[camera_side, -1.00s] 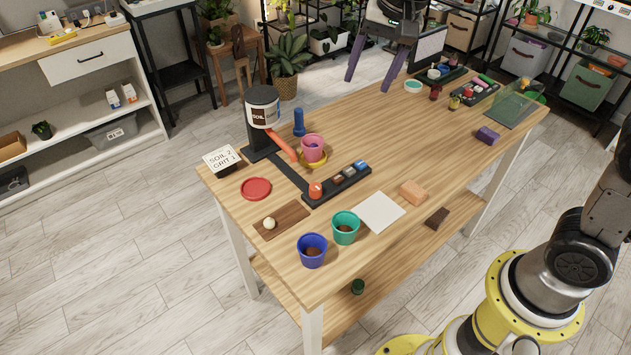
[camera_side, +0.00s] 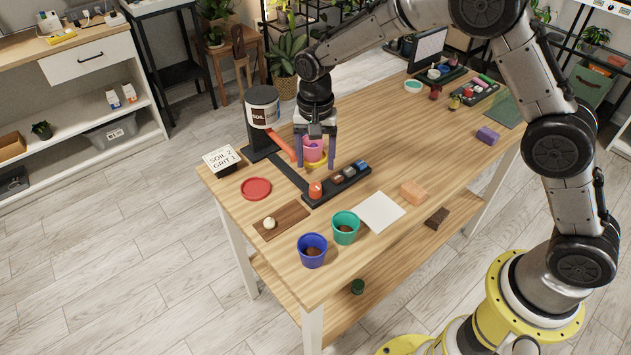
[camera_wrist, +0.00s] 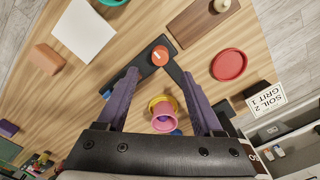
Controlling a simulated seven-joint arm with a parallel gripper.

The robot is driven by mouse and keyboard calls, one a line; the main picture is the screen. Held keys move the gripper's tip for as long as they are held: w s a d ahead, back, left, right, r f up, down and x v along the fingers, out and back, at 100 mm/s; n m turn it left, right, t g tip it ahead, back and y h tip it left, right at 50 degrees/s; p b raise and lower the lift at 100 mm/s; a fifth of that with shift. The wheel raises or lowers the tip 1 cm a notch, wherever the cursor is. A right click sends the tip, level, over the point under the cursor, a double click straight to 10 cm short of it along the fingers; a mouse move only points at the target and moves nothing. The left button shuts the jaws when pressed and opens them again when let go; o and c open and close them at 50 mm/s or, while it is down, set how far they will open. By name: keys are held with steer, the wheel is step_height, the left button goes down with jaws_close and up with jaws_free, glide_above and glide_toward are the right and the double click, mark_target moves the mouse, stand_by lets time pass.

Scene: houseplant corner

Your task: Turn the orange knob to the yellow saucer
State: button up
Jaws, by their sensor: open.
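The orange knob (camera_side: 316,189) is at the near-left end of a black panel (camera_side: 345,183). In the wrist view the knob (camera_wrist: 160,55) shows a small pale mark on top, beyond the fingertips. The yellow saucer (camera_side: 316,166) lies behind the knob, with a pink pot (camera_side: 312,143) on it, partly hidden by my fingers. The saucer also shows between my fingers in the wrist view (camera_wrist: 154,101). My gripper (camera_side: 314,164) is open, pointing down with its purple fingers in front of the pot, and holds nothing. Contact with the pot cannot be told.
A soil dispenser (camera_side: 263,107) with an orange chute stands behind left. A red saucer (camera_side: 256,189) lies left of the knob. Blue (camera_side: 312,257) and teal (camera_side: 345,234) pots stand in front. The table's middle right is mostly clear.

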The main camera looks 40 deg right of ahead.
mark_target(315, 186)
step_height(315, 186, down, 8)
steer(key=shift+r, duration=0.1)
stand_by(0.4)
jaws_close()
